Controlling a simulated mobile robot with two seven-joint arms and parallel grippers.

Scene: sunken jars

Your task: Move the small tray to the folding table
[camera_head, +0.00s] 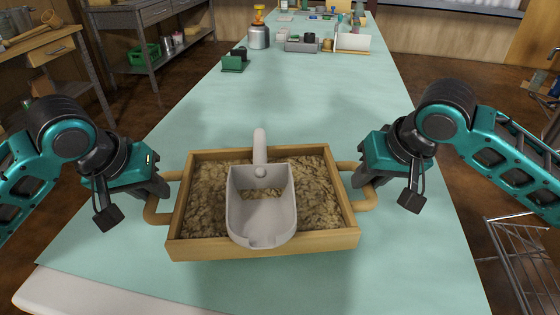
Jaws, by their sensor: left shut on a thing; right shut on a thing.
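The small tray (262,245) is a wooden box with a loop handle at each end, in the lower middle of the head view. It holds brown, crumbly material, and a pale grey scoop (262,215) lies on top with its grip pointing away. My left gripper (160,191) is shut on the tray's left handle. My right gripper (360,187) is shut on its right handle. The tray looks level, over the near part of a long table with a pale green top (200,135). I cannot tell whether it touches the top. I cannot make out which table is the folding table.
A green item (233,63) and a metal canister with a yellow top (259,35) stand further back, before several small items. The long table's middle is clear. A wooden table (48,48) and a shelf unit stand left. A wire rack (520,255) is lower right.

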